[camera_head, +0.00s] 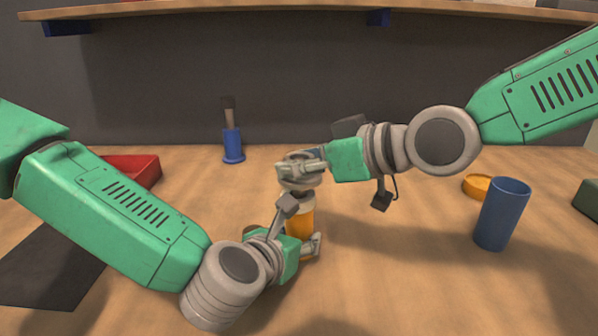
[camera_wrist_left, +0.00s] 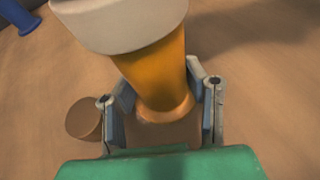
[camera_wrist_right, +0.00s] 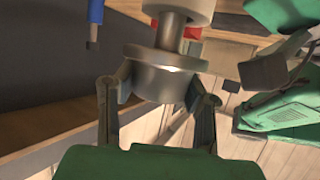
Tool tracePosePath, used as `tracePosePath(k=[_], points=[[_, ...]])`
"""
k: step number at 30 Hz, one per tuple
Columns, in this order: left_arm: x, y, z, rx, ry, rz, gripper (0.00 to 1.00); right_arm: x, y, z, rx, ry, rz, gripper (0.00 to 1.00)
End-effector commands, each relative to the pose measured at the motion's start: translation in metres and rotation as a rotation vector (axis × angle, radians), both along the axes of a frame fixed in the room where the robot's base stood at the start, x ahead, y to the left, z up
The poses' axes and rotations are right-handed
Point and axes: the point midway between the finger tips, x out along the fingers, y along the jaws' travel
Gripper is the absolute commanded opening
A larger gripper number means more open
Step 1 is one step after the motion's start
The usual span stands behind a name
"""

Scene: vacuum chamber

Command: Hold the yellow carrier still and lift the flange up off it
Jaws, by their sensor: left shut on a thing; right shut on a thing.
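The yellow carrier (camera_head: 300,219) stands upright on the table, an orange-yellow column that also shows in the left wrist view (camera_wrist_left: 158,75). My left gripper (camera_head: 310,245) is shut around its lower part, one finger on each side. The flange (camera_wrist_right: 158,72), a grey metal piece with a wide disc and narrower neck, is between the fingers of my right gripper (camera_head: 291,170), which is shut on it above the carrier. A pale wide part (camera_wrist_left: 120,22) sits at the column's top. I cannot tell whether flange and carrier touch.
A blue cup (camera_head: 501,214) and an orange dish (camera_head: 477,186) stand at right. A blue stand (camera_head: 232,146) is behind, a red tray (camera_head: 137,169) and dark mat (camera_head: 50,262) at left. A brown round object (camera_wrist_left: 83,119) is close beside my left gripper. A shelf (camera_head: 300,11) spans the back.

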Motion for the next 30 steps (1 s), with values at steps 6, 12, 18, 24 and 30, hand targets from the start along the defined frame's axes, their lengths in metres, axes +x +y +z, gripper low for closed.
tracePosePath(k=[6, 12, 18, 24, 30], points=[[0.000, 0.001, -0.001, 0.002, 0.003, 0.001, 0.17, 0.000, 0.000, 0.015, 0.002, -0.002, 0.000, 0.02], [0.000, 0.001, -0.001, 0.002, 0.003, 0.001, 0.17, 0.000, 0.000, 0.027, 0.002, -0.003, -0.001, 0.02], [0.000, 0.001, -0.001, 0.002, 0.003, 0.001, 0.17, 0.001, 0.000, 0.039, 0.002, -0.003, -0.001, 0.02], [0.000, 0.001, -0.001, 0.002, 0.003, 0.001, 0.17, 0.000, 0.000, 0.050, 0.002, -0.002, -0.001, 0.02], [0.000, 0.001, -0.001, 0.002, 0.003, 0.001, 0.17, 0.000, 0.000, 0.055, 0.001, -0.001, 0.000, 0.02]])
